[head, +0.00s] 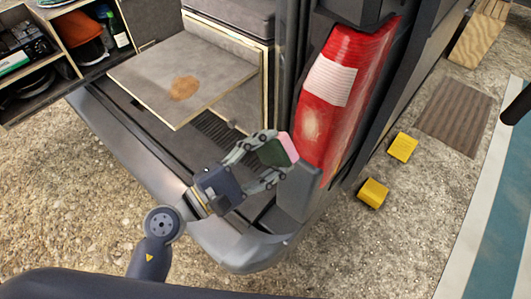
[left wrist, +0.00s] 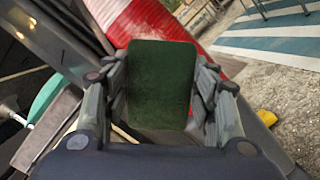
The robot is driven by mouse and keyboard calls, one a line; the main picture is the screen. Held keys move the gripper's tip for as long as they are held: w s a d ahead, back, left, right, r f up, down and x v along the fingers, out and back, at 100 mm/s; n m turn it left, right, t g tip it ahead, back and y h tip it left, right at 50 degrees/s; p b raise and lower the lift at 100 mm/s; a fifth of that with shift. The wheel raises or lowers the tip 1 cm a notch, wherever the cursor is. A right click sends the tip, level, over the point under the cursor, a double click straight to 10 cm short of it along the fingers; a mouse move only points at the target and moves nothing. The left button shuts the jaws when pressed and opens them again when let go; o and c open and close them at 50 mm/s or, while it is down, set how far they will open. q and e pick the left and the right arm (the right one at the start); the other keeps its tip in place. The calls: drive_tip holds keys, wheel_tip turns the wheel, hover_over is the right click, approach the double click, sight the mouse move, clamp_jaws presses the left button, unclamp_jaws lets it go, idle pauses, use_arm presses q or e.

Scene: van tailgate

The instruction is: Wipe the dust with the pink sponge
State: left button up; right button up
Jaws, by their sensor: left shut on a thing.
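My left gripper (head: 275,158) is shut on the pink sponge (head: 289,147), which has a pink face and a dark green face. In the left wrist view the sponge's green side (left wrist: 161,85) fills the space between the fingers (left wrist: 160,95). The sponge is just left of the red tail light (head: 345,95); I cannot tell whether they touch. A pale dusty patch (head: 312,124) shows on the lower part of the light. A brown patch (head: 184,88) lies on the grey fold-out board (head: 200,60). My right gripper is not in view.
The van's bumper (head: 140,150) runs below the board. Two yellow blocks (head: 373,193) (head: 403,147) lie on the gravel at the right, near a brown mat (head: 455,118). An open cabinet (head: 75,70) with a bottle and other items stands at the upper left.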

sight(303, 123)
use_arm(q)
drive_tip(key=shift+w+a+f+t+y, duration=0.1)
drive_tip(key=shift+w+a+t+y, duration=0.2)
drive_tip(key=shift+a+t, duration=0.15)
drive_tip(key=shift+w+d, duration=0.2)
drive_tip(key=shift+w+a+f+p+x, duration=0.1)
drive_tip(key=shift+p+x, duration=0.15)
drive_tip(key=shift+x, duration=0.6)
drive_tip(key=shift+w+a+f+p+x, duration=0.1)
drive_tip(key=shift+p+x, duration=0.2)
drive_tip(key=shift+x, duration=0.55)
drive_tip(key=shift+w+a+f+p+x, duration=0.1)
drive_tip(key=shift+p+x, duration=0.15)
drive_tip(key=shift+x, duration=0.6)
drive_tip(key=shift+x, duration=0.95)
drive_tip(key=shift+f, duration=0.1)
